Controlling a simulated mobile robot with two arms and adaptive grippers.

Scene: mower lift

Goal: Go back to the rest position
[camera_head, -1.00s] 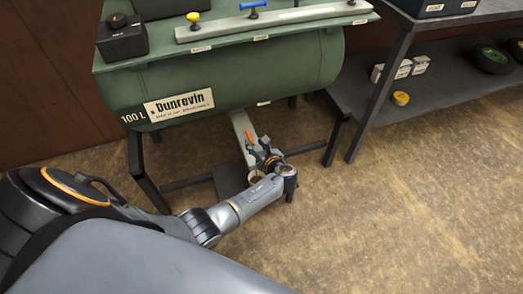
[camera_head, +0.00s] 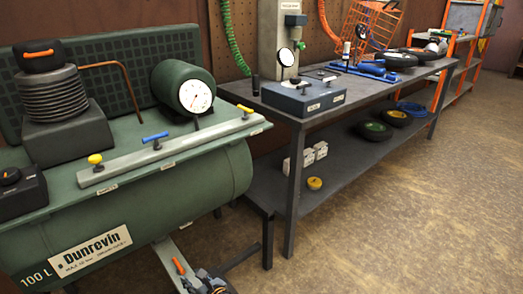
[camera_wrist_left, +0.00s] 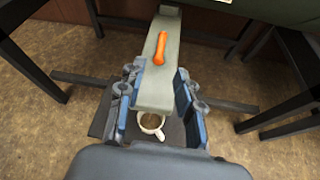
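My left gripper (camera_head: 208,282) shows only in part at the bottom edge of the head view, low beside the green tank. In the left wrist view its two fingers (camera_wrist_left: 157,88) stand apart, so it is open. A grey-green bar (camera_wrist_left: 153,90) with an orange lever (camera_wrist_left: 160,48) shows between the fingers; I cannot tell whether they touch it. The orange lever also shows in the head view (camera_head: 178,266). A white cup-like ring (camera_wrist_left: 152,124) shows below the bar's end. My right gripper is not in view.
The green tank (camera_head: 150,205) labelled Dunrevin stands at the left, with dark stand legs (camera_wrist_left: 62,38) around my left gripper. A grey workbench (camera_head: 300,120) with a lower shelf (camera_head: 345,160) stands to the right. The brown floor (camera_head: 400,220) in front is clear.

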